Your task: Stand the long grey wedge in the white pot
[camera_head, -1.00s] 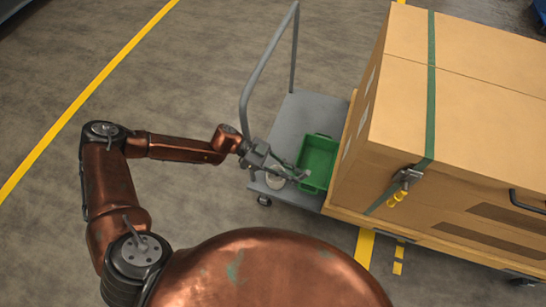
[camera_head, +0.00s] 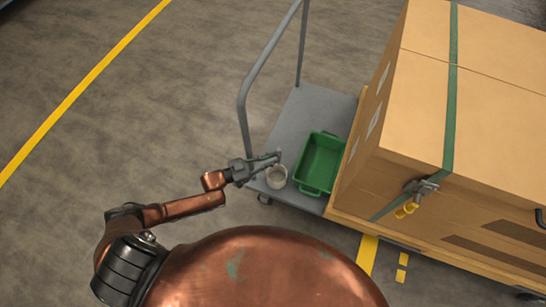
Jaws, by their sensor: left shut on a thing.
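The white pot (camera_head: 277,178) stands upright on the grey cart deck, left of the green bin. My left gripper (camera_head: 272,160) reaches in from the left, at the pot's far rim in the picture. It is shut on a small grey piece, which I take to be the long grey wedge (camera_head: 277,157). The wedge is tiny here and partly hidden by the fingers, and I cannot tell whether it touches the pot or is inside it. My right gripper is not in view.
The green bin (camera_head: 320,162) sits on the cart deck (camera_head: 297,122) just right of the pot. The cart's push handle (camera_head: 246,92) rises at the left. A large strapped cardboard box (camera_head: 425,135) stands on the right. The floor to the left is clear.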

